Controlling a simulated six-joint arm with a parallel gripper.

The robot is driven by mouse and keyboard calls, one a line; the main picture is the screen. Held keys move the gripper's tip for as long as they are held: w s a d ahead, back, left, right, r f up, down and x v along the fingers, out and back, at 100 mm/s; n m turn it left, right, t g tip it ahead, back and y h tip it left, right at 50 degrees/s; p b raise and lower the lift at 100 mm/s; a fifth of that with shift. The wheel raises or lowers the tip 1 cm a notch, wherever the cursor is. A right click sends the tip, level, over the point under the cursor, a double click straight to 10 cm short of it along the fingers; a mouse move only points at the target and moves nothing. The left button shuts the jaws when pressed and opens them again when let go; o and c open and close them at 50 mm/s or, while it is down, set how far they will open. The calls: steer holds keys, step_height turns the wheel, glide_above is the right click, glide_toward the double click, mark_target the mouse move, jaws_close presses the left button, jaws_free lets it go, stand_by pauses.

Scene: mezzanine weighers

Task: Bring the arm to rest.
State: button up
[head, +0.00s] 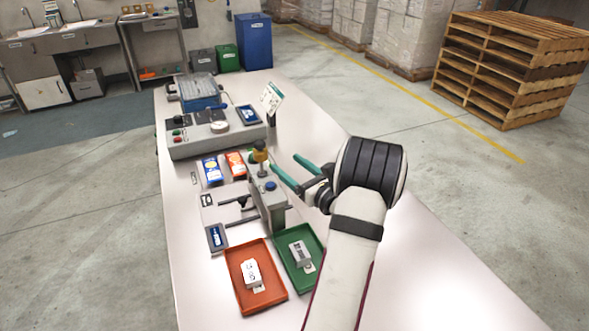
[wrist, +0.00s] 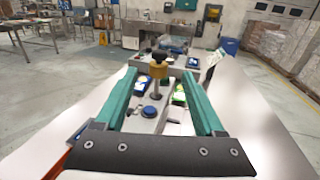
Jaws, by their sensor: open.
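My gripper (head: 292,171) is above the table, just right of a grey device with a brass-coloured knob and a blue button. Its teal fingers are apart with nothing between them. In the wrist view my gripper (wrist: 160,92) is also open, and the brass knob (wrist: 159,70) and blue button (wrist: 150,112) show beyond and below the gap between the fingers. My arm comes in from the lower right of the head view. The grey device (head: 272,208) stands on the table (head: 420,270); I cannot tell the exact gap between it and the fingers.
An orange tray (head: 237,290) and a green tray (head: 316,262) each hold a small pale block. A grey control panel (head: 190,148) with a sign stands farther back. Blue and orange packets lie between. The table's right side is bare. Wooden pallets (head: 510,60) stand on the floor.

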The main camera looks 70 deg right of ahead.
steer(key=shift+v, duration=1.05)
